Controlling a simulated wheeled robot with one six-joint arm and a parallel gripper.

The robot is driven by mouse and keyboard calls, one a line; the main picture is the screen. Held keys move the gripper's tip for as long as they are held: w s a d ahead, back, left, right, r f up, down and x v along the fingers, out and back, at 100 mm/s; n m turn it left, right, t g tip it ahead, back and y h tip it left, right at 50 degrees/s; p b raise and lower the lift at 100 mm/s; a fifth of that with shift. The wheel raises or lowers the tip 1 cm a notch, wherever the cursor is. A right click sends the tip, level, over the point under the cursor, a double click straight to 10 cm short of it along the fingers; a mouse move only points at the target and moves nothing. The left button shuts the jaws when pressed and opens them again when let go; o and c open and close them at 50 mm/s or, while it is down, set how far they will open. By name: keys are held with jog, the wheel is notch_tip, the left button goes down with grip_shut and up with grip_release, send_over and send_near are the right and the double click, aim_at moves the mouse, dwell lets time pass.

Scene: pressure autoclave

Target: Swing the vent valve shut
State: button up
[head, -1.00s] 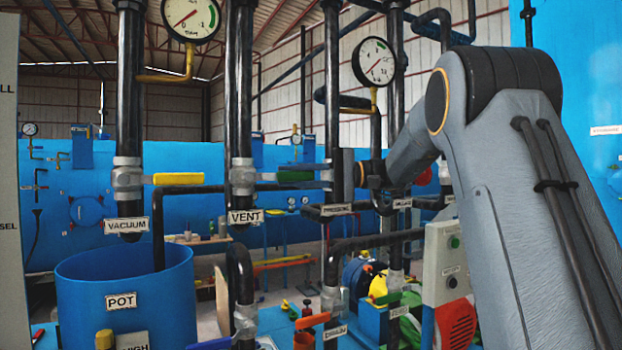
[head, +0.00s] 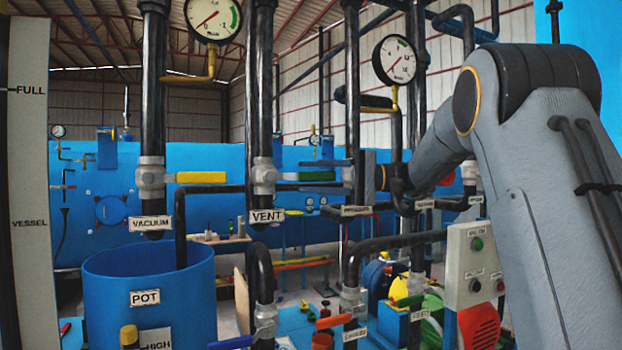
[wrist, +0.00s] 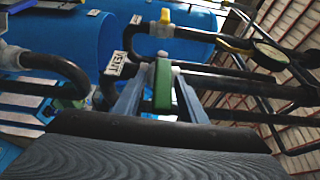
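The vent valve is on a vertical black pipe above the VENT label (head: 267,216), with a grey valve body (head: 264,176). Its green handle (head: 312,176) sticks out level to the right, across the pipe. My gripper (head: 322,175) reaches in from the right, one finger above and one below the handle, with slim gaps visible. In the wrist view the green handle (wrist: 163,88) lies between the two blue-grey fingers of my gripper (wrist: 162,74), which look open around it. Contact with either finger cannot be made out.
A vacuum valve with a yellow handle (head: 201,177) stands left of the vent pipe. A blue pot (head: 150,290) is below it. Two gauges (head: 213,15) hang above. Pipes and a control box (head: 477,262) crowd the space below and beside my arm.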

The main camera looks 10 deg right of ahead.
aim_at(335, 177)
jog(key=d, duration=0.2)
jog(key=d+b, duration=0.1)
jog(key=d, duration=0.2)
jog(key=s+d+b, duration=0.1)
jog(key=d, duration=0.1)
jog(key=shift+s+d+f, duration=0.1)
jog(key=shift+d, duration=0.25)
